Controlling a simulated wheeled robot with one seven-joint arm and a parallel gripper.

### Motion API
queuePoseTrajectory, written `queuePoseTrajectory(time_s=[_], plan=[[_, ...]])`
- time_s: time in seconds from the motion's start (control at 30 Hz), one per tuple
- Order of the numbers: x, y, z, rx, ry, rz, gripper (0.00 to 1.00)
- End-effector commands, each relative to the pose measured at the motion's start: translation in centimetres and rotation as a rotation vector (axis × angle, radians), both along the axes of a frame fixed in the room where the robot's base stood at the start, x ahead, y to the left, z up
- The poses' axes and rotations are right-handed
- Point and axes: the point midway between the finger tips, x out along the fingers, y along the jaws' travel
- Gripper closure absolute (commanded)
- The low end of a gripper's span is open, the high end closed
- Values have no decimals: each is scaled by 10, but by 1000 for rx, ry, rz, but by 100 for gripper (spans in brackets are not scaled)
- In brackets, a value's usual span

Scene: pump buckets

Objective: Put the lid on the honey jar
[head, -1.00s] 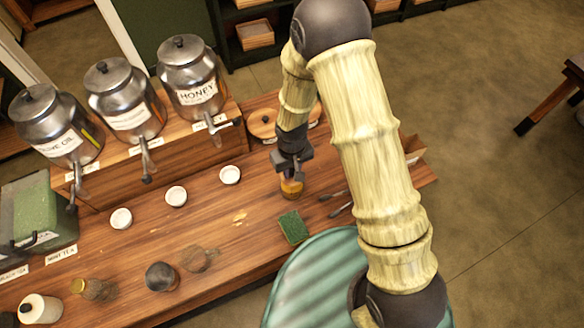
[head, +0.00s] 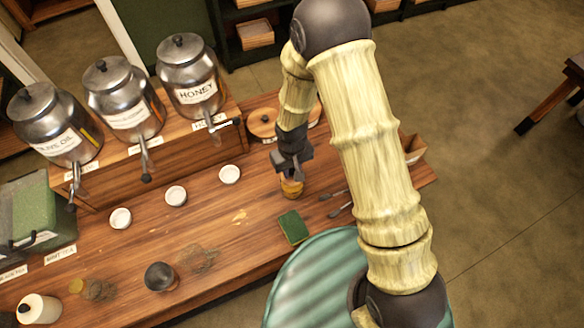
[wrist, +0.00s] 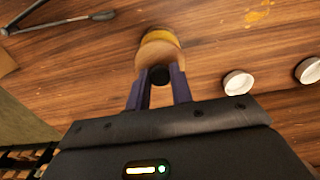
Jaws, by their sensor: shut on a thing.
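The honey jar (head: 291,188) is a small amber jar standing on the wooden counter, directly below my gripper (head: 290,175). In the wrist view, my gripper (wrist: 159,92) is shut on the dark knob of the round tan lid (wrist: 160,54). The lid is over the top of the jar, whose golden side (wrist: 161,37) shows just beyond the lid's edge. I cannot tell whether the lid is fully seated on the rim. In the head view my fingers hide most of the lid.
Three metal dispensers, one labelled HONEY (head: 195,92), stand on a raised shelf. White cups (head: 230,174) sit in front. A green sponge (head: 293,227) and metal utensils (head: 340,209) lie near the jar. A dark-topped jar (head: 161,277) stands at the front edge.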

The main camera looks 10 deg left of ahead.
Motion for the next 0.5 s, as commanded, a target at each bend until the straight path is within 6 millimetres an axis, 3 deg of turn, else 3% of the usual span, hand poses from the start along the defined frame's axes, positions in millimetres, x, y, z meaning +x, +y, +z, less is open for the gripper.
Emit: queuePoseTrajectory(time_s=[0.5], plan=[[0, 0, -5, 0, 0, 0, 87]])
